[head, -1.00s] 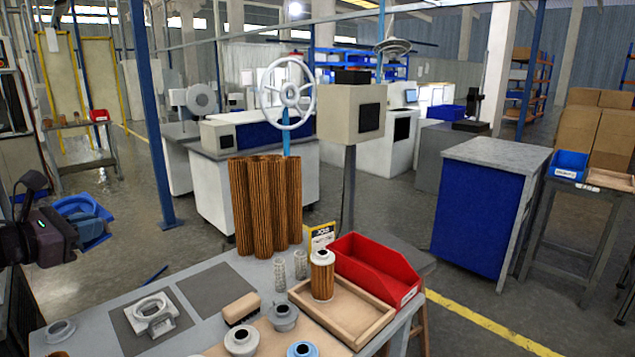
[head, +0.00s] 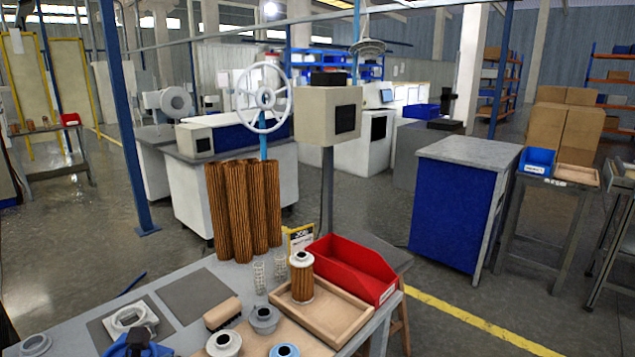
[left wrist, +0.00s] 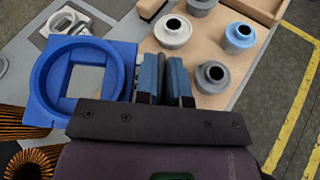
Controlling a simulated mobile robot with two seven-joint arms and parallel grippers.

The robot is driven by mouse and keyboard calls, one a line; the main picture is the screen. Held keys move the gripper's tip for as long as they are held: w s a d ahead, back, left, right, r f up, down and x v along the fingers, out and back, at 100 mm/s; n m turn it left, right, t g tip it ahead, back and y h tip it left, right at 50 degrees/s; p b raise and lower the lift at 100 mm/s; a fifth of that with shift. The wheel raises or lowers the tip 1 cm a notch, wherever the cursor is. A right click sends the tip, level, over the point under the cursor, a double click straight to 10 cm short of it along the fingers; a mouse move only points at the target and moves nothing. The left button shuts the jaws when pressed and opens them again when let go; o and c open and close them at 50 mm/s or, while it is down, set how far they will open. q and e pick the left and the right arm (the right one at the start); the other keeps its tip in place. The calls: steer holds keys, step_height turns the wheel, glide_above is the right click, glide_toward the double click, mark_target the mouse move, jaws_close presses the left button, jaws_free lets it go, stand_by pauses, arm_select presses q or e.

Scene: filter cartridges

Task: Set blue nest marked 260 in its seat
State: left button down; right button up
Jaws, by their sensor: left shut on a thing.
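The blue nest (left wrist: 42,105), a square plate with a round raised ring and a square opening through it, is in my left gripper (left wrist: 163,75). The jaws are shut on its right side in the left wrist view. In the head view the nest (head: 116,349) and my left gripper (head: 140,339) are at the bottom edge, partly cut off. No 260 mark is readable. A pale fixture with a round opening (head: 131,315) lies on a dark mat, just beyond the nest; it also shows in the left wrist view (left wrist: 68,20). The nest is apart from it. My right gripper is out of view.
Grey collars (head: 264,319) and a blue-topped collar (head: 285,351) stand on a tan board, right of the nest. A brush (head: 222,314), a wooden tray (head: 345,325) and a red bin (head: 350,262) are farther right. A second dark mat (head: 193,294) is bare.

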arm_select(q)
steer(key=shift+n, duration=0.4)
steer(key=d, duration=0.1)
steer(key=s+d, duration=0.1)
steer(key=d, duration=0.1)
steer(key=s+d+r, duration=0.1)
steer(key=shift+d, duration=0.35)
steer(key=shift+w, duration=0.1)
